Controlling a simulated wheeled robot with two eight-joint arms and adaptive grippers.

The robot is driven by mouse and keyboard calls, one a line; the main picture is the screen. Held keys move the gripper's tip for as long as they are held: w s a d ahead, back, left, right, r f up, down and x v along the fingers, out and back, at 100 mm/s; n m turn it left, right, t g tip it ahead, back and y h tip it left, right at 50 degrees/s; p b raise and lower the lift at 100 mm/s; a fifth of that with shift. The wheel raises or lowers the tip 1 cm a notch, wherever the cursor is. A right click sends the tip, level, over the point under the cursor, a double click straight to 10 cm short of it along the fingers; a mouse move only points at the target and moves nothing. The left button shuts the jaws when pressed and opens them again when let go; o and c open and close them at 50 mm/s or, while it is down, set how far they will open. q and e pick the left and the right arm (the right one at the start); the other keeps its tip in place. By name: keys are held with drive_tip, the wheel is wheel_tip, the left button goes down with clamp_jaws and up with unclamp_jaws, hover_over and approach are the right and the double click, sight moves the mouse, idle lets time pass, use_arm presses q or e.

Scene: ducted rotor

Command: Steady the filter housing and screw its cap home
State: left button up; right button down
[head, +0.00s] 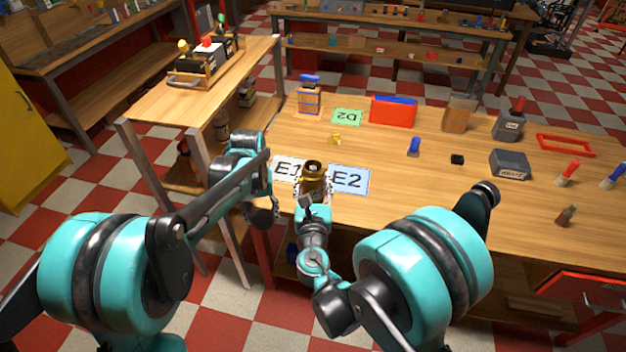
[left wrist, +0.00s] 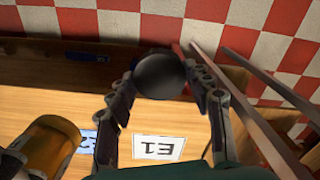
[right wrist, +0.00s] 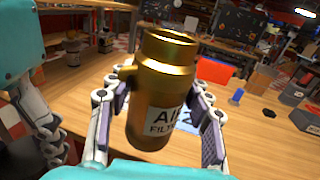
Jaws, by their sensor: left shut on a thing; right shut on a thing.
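The filter housing (head: 313,175) is a brass-coloured cylinder with an open neck, near the table's front edge by the E1 and E2 cards. In the right wrist view the housing (right wrist: 162,85) bears an "AIR FILTER" label and a side stub. My right gripper (head: 314,192) is shut around its body; its fingers (right wrist: 158,115) flank both sides. My left gripper (head: 264,212) is left of the housing, near the front edge. In the left wrist view its fingertips (left wrist: 160,75) are shut on a dark round piece, apparently the cap (left wrist: 159,74). Whether the housing touches the table is unclear.
The E1 card (head: 288,168) and E2 card (head: 349,179) lie flat beside the housing. Behind are a green D2 card (head: 347,117), a red bin (head: 393,111) and a small yellow piece (head: 335,138). A grey box (head: 509,164) stands at right. A side table (head: 190,105) adjoins at left.

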use_arm(q)
drive_tip(key=w+d+r, duration=0.3)
drive_tip(key=d+r, duration=0.1)
drive_tip(key=r, duration=0.6)
wheel_tip(320, 180, up, 13)
hover_over(313, 167)
drive_tip(key=shift+a+f+m, duration=0.2)
drive_tip(key=shift+m, duration=0.2)
drive_tip(key=shift+d+r, duration=0.2)
drive_tip(key=shift+r, duration=0.05)
drive_tip(key=shift+f, duration=0.2)
drive_tip(key=shift+f, duration=1.85)
drive_tip(key=shift+f, duration=0.9)
